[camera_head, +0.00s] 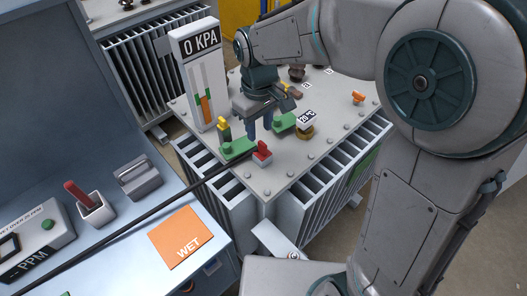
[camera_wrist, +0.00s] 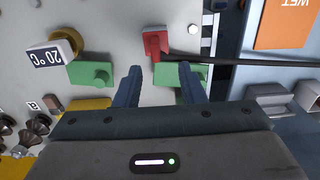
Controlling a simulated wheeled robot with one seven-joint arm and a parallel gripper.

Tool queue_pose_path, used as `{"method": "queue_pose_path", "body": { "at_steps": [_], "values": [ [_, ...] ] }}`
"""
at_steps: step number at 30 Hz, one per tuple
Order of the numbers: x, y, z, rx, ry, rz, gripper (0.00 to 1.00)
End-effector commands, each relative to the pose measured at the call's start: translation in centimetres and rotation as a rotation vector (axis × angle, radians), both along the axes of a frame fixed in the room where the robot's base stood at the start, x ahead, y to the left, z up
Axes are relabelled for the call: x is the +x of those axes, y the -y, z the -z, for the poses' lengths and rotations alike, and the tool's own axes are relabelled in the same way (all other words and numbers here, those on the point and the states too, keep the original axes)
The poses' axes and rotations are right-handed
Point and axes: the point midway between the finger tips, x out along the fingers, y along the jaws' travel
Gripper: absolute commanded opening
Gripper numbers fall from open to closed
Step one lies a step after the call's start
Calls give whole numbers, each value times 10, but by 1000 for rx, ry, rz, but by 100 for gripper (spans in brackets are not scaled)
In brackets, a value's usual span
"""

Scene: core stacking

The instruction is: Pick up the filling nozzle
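The likely filling nozzle is a small red-topped fitting (camera_head: 263,148) at the end of a black hose, on the grey tank lid near its front corner. In the wrist view the red fitting (camera_wrist: 154,42) lies just beyond my fingertips, with the hose running off right. My gripper (camera_head: 250,130) hangs over the lid behind the red fitting, close to the green blocks. In the wrist view my gripper (camera_wrist: 160,71) has its two blue fingers apart, with nothing visible held between them. The exact height above the lid is unclear.
Green blocks (camera_head: 284,122) and a 20°C gauge (camera_head: 306,121) stand nearby on the lid. A tall 0 KPA gauge (camera_head: 198,75) stands at the back left. The black hose (camera_head: 150,207) crosses the blue bench, past an orange WET card (camera_head: 180,237).

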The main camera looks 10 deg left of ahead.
Motion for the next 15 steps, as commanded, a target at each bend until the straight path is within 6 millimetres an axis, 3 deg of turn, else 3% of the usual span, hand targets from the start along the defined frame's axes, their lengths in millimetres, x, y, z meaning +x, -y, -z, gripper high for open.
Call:
{"method": "queue_pose_path", "body": {
  "at_steps": [8,15],
  "values": [
    [0,2,23,0,-1,1,36],
    [1,6,59,0,-3,0,36]
  ]
}}
